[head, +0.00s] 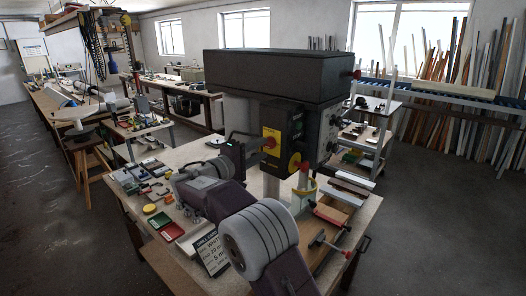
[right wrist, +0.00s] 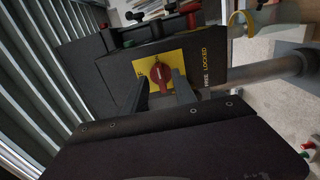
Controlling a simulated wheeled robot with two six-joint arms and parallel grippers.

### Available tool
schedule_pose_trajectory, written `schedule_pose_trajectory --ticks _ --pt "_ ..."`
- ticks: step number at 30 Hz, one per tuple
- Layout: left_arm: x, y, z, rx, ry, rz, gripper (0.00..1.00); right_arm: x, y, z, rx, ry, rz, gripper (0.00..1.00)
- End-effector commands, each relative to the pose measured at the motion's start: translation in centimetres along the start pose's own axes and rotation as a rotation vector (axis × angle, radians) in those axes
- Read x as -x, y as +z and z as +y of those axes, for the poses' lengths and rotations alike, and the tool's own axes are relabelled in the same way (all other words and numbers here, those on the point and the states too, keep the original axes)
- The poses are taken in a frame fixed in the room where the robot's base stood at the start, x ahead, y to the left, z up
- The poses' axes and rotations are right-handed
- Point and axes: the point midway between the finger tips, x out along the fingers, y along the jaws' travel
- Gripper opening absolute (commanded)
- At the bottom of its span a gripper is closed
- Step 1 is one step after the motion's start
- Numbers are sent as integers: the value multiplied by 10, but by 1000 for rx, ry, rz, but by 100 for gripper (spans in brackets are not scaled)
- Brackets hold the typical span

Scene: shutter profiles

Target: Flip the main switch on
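The main switch is a red rotary knob on a yellow plate (head: 270,141) on the side of the dark drill press (head: 280,80). In the right wrist view the red knob (right wrist: 162,75) sits near the middle of the yellow plate, its handle nearly upright in the picture. My right gripper (right wrist: 163,88) is open, with one dark finger on each side of the knob and a gap visible on both sides. Whether the fingertips reach past the knob's face is hard to tell. In the head view my right arm hides part of the bench. My left gripper is not in view.
The drill press stands on a workbench (head: 105,190) with small tools, coloured trays and a dark sign (head: 211,254). Open floor (head: 430,220) lies to the right.

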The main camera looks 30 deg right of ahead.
Motion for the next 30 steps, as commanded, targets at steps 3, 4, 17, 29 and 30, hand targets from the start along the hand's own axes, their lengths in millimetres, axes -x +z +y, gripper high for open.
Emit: schedule_pose_trajectory --ticks 3,4,17,29,30 --pt "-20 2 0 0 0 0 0 29 -1 -7 -4 0 6 33" --pt "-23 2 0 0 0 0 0 36 -1 -6 -5 0 5 33" --pt "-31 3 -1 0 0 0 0 72 0 -1 -1 0 0 33" --pt "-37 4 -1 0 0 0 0 52 19 7 -33 1 -48 33" --pt "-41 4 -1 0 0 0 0 40 35 12 -46 2 -79 33"
